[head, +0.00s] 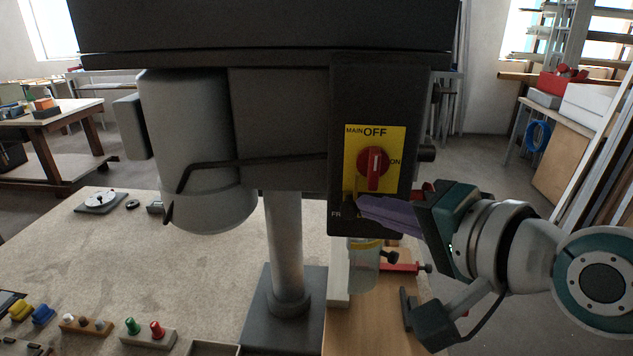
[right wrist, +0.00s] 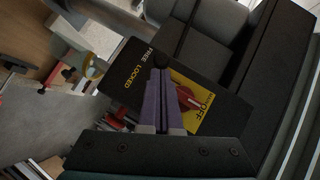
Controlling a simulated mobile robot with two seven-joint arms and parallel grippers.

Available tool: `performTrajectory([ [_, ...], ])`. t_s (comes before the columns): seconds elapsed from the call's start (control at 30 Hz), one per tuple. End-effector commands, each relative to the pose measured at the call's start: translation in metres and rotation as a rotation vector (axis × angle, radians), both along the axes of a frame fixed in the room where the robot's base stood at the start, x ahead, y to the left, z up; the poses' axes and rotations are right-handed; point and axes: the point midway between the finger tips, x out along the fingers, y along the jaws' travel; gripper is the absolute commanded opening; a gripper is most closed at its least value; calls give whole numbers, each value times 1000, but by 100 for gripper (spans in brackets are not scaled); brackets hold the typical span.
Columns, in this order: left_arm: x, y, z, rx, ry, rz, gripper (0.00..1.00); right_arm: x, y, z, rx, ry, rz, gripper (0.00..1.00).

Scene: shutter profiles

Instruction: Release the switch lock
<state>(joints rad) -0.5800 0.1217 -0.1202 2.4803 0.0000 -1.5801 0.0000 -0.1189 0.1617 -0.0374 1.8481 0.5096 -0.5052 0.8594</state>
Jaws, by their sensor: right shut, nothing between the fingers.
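The switch panel (head: 345,100) is a dark box on the front of the machine head. It bears a yellow plate marked MAIN, OFF and ON, with a red rotary knob (head: 373,168). Below the plate is the switch lock, a small dark knob (head: 349,201), partly hidden by my fingers. In the right wrist view this lock knob (right wrist: 161,61) lies at my fingertips, beside the words FREE and LOCKED. My right gripper (head: 362,207) has purple fingers shut with nothing between them. Its tips are at the knob; I cannot tell whether they touch. My left gripper is out of view.
The machine's column (head: 285,240) stands on the workbench (head: 170,270). A clear jar (head: 364,268) and a red clamp (head: 405,267) sit below the panel. Several small coloured parts lie at the front left. The bench middle is clear.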

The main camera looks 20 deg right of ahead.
Motion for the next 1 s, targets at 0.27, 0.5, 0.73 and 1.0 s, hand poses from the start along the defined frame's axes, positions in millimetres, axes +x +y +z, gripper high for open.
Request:
performTrajectory([
  [0.27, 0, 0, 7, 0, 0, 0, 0, 8, 21, 1, 1, 0, 5, 0],
  [0.5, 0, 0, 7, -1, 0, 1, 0, 7, 21, 1, 2, 2, 6, 0],
  [0.73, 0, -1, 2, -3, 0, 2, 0, -12, 15, 6, 1, 1, 4, 0],
  [1.0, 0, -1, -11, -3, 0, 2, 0, -56, 2, 20, -3, -1, 1, 0],
])
